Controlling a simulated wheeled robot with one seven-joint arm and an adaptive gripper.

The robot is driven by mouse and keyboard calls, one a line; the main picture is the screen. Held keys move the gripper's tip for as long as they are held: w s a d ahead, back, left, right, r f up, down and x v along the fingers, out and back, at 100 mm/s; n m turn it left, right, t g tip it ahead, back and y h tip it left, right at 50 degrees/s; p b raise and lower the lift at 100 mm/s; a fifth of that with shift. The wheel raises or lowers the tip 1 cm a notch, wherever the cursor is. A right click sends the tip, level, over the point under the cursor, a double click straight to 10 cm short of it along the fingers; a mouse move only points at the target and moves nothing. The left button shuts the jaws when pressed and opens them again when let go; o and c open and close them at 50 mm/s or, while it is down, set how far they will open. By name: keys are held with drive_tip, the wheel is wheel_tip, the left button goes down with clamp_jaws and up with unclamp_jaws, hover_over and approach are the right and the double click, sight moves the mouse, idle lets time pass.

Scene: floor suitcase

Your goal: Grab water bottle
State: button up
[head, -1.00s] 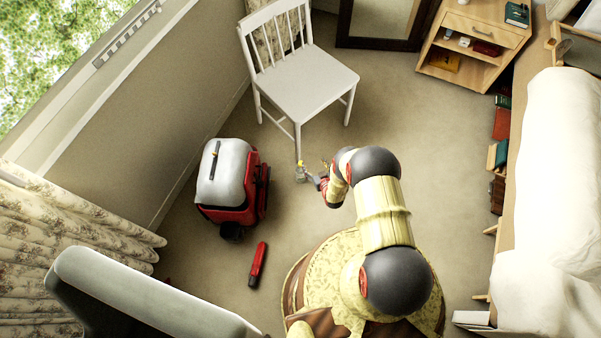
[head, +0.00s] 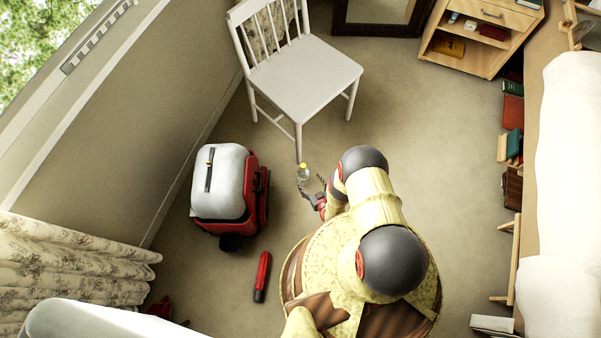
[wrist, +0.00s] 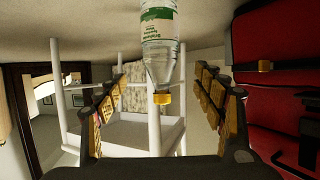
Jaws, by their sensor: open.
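A clear water bottle (head: 303,173) with a yellow cap stands on the carpet just in front of the white chair. In the wrist view the picture is upside down, and the bottle (wrist: 160,45) shows a green and white label, with its yellow cap lowest in the picture. My gripper (head: 312,187) is open and empty, close to the bottle on its near side in the head view. In the wrist view the fingers of my gripper (wrist: 162,95) are spread to either side of the bottle's line. The bottle appears ahead of them, apart from both fingers.
The white chair (head: 305,80) stands just behind the bottle. A red suitcase (head: 252,200) with a pale cushion-like top stands to the left. A red cylinder (head: 262,277) lies on the floor. Carpet right of the chair is clear.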

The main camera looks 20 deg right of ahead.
sight(305, 176)
drive_tip(key=shift+w+a+f+b, duration=0.1)
drive_tip(key=shift+w+f+b, duration=0.45)
drive_tip(key=shift+f, duration=0.35)
drive_tip(key=shift+b+x, duration=0.5)
drive_tip(key=shift+x, duration=1)
drive_tip(key=b+x, duration=0.2)
drive_tip(key=x, duration=0.2)
drive_tip(key=shift+f, duration=0.2)
drive_tip(key=shift+w+a, duration=0.1)
drive_tip(key=shift+w, duration=0.25)
drive_tip(key=shift+c, duration=0.4)
drive_tip(key=c, duration=1.6)
drive_tip(key=shift+c, duration=0.4)
drive_tip(key=shift+r, duration=0.1)
drive_tip(key=shift+c, duration=0.2)
